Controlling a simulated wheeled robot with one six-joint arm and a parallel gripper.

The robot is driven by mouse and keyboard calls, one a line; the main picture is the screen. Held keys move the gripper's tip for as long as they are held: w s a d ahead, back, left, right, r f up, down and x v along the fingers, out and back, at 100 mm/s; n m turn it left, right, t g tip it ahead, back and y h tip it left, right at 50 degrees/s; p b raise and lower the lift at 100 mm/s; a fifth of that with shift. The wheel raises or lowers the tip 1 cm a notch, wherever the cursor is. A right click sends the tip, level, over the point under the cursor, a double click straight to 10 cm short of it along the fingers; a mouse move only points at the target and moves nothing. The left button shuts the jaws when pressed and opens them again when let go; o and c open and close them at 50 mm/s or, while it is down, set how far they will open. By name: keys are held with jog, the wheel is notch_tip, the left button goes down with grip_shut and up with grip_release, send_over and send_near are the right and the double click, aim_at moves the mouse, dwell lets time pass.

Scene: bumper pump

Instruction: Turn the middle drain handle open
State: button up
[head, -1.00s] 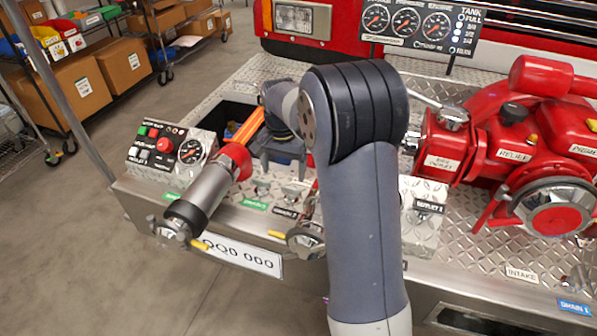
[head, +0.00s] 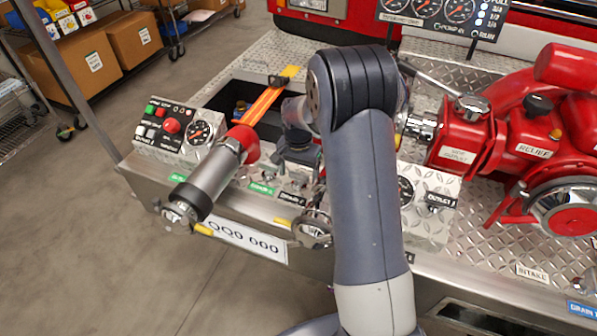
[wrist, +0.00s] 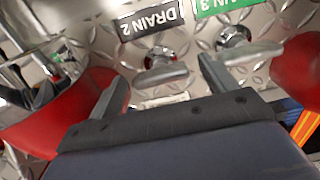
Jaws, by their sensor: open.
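The black DRAIN 2 label (wrist: 150,20) is in the wrist view, beside a small metal drain handle (wrist: 160,74) on a round chrome stem. My gripper (wrist: 160,88) is open, with one finger on each side of this handle; contact is not clear. A second metal handle (wrist: 248,54) sits by the green DRAIN 3 label (wrist: 220,6), just right of the right finger. In the head view my gripper (head: 300,178) is low over the panel by the black label (head: 292,198) and hides the handles there.
A nozzle with a red collar (head: 215,170) lies left of my gripper. A capped chrome outlet (head: 312,229) is below it. The gauge panel (head: 180,132) is at left, and the red pump (head: 520,150) stands at right. Open floor (head: 80,240) lies at front left.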

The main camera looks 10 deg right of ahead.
jog(key=shift+f, duration=0.15)
jog(key=shift+c, duration=0.2)
jog(key=c, duration=1)
jog(key=shift+o, duration=0.2)
jog(key=n, duration=0.4)
jog(key=shift+n+b, duration=0.4)
jog(key=n, duration=0.4)
jog(key=shift+d+n, duration=0.15)
jog(key=shift+n, duration=0.15)
jog(key=n, duration=0.4)
jog(key=shift+n+b, duration=0.3)
jog(key=shift+d+n, duration=0.1)
jog(key=shift+n, duration=1.8)
jog(key=shift+w, duration=0.1)
